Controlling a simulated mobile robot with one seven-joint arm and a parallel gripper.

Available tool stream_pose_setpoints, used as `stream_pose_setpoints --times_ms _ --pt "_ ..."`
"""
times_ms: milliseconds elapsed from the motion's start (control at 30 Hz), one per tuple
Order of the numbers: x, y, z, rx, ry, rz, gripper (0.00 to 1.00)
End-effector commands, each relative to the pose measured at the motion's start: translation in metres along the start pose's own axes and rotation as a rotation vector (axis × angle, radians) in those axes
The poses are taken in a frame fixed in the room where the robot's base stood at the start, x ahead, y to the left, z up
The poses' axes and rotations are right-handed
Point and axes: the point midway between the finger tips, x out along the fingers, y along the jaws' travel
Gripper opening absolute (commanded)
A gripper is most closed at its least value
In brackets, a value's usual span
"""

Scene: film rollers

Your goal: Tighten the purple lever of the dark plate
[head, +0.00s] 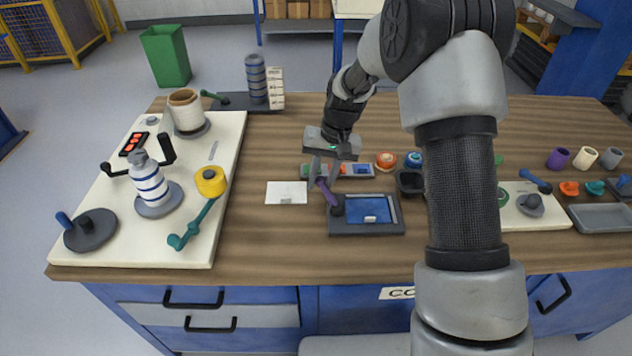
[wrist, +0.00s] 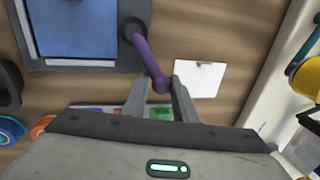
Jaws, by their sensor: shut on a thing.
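The dark plate (head: 366,228) lies on the wooden table with a blue panel set in it. Its purple lever (head: 326,192) turns on a dark round pivot at the plate's left corner and points up and left, away from the panel. My gripper (head: 321,181) is shut on the lever's free end. In the wrist view the lever (wrist: 149,60) runs from the pivot on the dark plate (wrist: 92,65) down to its rounded tip between the fingers of my gripper (wrist: 162,92).
A white card (head: 286,193) lies just left of the lever. A strip with coloured blocks (head: 346,171) lies behind the plate. A dark cup (head: 409,181) stands right of it. A white board (head: 222,163) with rollers is farther left. Bare table lies in front of the plate.

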Motion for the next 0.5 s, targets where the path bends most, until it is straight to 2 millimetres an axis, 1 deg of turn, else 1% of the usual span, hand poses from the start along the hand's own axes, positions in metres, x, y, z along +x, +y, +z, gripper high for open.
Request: stream_pose_setpoints --times_ms 200,500 --pt "-0.0005 0.0042 -0.0012 0.106 0.013 -0.003 0.00" --pt "-0.0008 0.0075 -0.0031 0.160 0.024 -0.003 0.00"
